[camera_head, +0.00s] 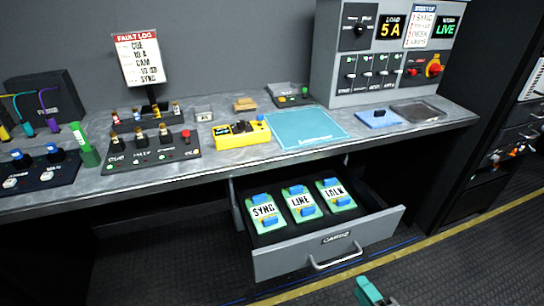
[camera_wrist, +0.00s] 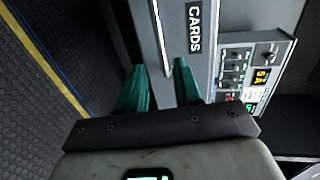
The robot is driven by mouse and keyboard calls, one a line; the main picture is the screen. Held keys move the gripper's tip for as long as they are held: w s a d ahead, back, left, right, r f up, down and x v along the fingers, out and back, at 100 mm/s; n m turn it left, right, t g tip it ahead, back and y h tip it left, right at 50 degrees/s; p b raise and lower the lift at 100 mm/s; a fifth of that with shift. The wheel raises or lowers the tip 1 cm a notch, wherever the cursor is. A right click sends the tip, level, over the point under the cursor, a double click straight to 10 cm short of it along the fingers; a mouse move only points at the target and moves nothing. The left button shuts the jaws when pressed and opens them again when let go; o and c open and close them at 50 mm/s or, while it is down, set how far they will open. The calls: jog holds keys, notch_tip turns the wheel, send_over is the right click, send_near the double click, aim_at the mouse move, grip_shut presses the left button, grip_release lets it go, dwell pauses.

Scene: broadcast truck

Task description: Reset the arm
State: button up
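My gripper (camera_head: 370,289) shows only in part at the bottom edge of the head view, low and to the right of the open drawer's handle (camera_head: 333,257). In the wrist view, its two teal fingers (camera_wrist: 160,68) are spread apart with nothing held between them. The drawer handle (camera_wrist: 158,35) lies ahead of the fingertips there and looks apart from them. The grey drawer (camera_head: 290,262), labelled CARDS, is pulled out and holds three cards marked SYNC (camera_head: 264,211), LINE (camera_head: 302,203) and TALK (camera_head: 336,194). Most of my arm is out of view.
The workbench (camera_head: 225,165) above the drawer carries a yellow device (camera_head: 241,133), a cyan mat (camera_head: 305,129), switch panels and a fault log sign (camera_head: 139,60). A control cabinet (camera_head: 340,70) stands at the back right. The patterned floor (camera_head: 450,255) right of the drawer is clear.

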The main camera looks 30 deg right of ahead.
jog(key=a+f+n+g+y+p, duration=0.2)
jog(key=a+n+g+y, duration=0.3)
jog(key=a+n+g, duration=0.75)
jog(key=s+d+r+n+g+h, duration=0.1)
jog(key=s+d+r+n, duration=0.1)
jog(key=s+n, duration=0.5)
jog(key=shift+r+n+p, duration=0.25)
jog(key=shift+n+p, duration=0.2)
jog(key=shift+n, duration=0.2)
